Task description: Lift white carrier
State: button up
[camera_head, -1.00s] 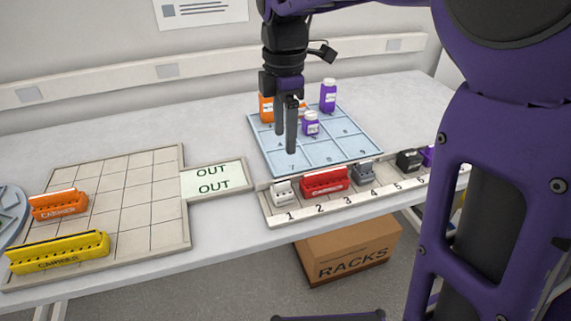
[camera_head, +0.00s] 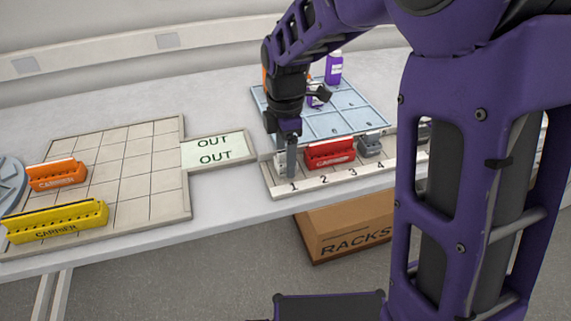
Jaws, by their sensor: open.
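The white carrier (camera_head: 279,160) sits in the slot marked 1 at the left end of the numbered rack (camera_head: 325,178). Only a small part of it shows, as my gripper (camera_head: 286,165) stands in front of it. My gripper points down at slot 1 with its fingers around or beside the carrier; I cannot tell which. The jaws are open.
A red carrier (camera_head: 329,153) stands close on the right, with a grey carrier (camera_head: 369,146) beyond it. A blue gridded tray (camera_head: 360,118) with bottles lies behind. An orange carrier (camera_head: 57,175) and a yellow carrier (camera_head: 57,222) sit on the gridded board (camera_head: 150,190) at left.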

jog(key=shift+f, duration=0.35)
grip_shut()
jog(key=shift+r, duration=0.1)
